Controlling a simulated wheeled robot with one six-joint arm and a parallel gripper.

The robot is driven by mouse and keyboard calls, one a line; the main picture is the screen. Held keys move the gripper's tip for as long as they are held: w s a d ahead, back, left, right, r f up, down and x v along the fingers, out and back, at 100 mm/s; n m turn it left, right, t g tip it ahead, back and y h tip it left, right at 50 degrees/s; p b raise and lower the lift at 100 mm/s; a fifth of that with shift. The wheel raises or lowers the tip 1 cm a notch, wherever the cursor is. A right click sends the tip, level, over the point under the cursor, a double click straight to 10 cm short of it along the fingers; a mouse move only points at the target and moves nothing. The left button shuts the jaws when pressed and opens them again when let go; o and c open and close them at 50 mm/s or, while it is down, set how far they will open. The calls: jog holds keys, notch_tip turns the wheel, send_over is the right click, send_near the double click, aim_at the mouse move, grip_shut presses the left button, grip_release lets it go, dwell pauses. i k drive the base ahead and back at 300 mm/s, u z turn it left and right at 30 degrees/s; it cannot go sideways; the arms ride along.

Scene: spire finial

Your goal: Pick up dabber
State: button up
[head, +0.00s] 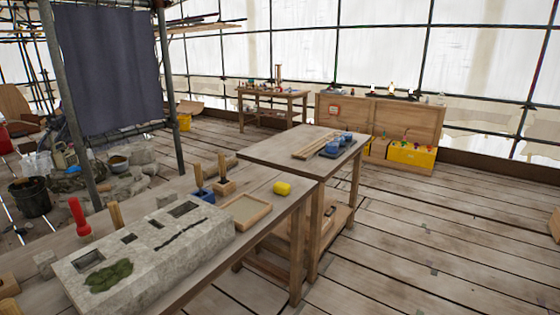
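I cannot tell for sure which thing is the dabber. Several upright handled tools stand on the near wooden workbench (282,217). One has a red bulbous handle (79,215) and stands behind the stone block at the left. A plain wooden handle (116,214) stands just right of it. Another wooden handle (199,176) rises from a blue block or holder (204,195). A further wooden handle (222,166) rises from a small wooden block (225,186). My gripper is not in view.
A carved stone block (150,252) with dark recesses and a green patch fills the bench's front. A shallow wooden tray (246,211) and a yellow cylinder (282,188) lie to its right. A second table (290,140) adjoins behind. Plank floor (430,240) is open at the right.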

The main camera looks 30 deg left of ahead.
aim_at(222, 156)
jog(key=i, duration=1.8)
jog(key=u, duration=0.6)
jog(key=i, duration=0.9)
jog(key=u, duration=1.6)
jog(key=i, duration=0.85)
jog(key=u, duration=0.6)
